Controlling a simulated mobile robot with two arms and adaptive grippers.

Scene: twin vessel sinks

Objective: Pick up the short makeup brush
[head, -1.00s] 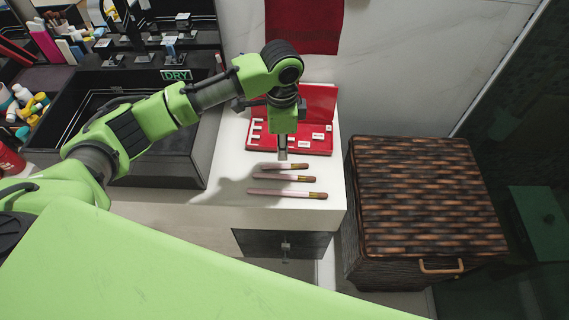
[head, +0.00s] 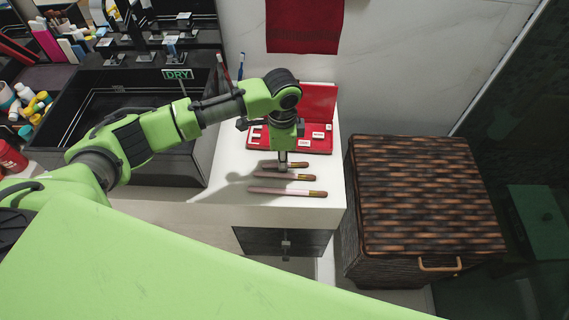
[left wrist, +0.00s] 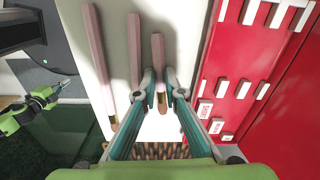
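Three makeup brushes with pink handles lie side by side on the white counter. The short makeup brush (head: 299,164) is the farthest from me, closest to the red case; it also shows in the left wrist view (left wrist: 157,50). My left gripper (head: 283,167) points down over it. In the left wrist view its two fingers (left wrist: 159,80) are open, one on each side of the short brush near its gold band. Contact with the brush is not visible. My right gripper (left wrist: 48,93) appears small at the left of that view; its finger state is unclear.
The middle brush (head: 300,177) lies close beside the short one, and the longest brush (head: 300,192) is nearest me. An open red case (head: 322,150) stands just behind. A black sink (head: 70,150) is left; a wicker basket (head: 425,200) is right, beyond the counter edge.

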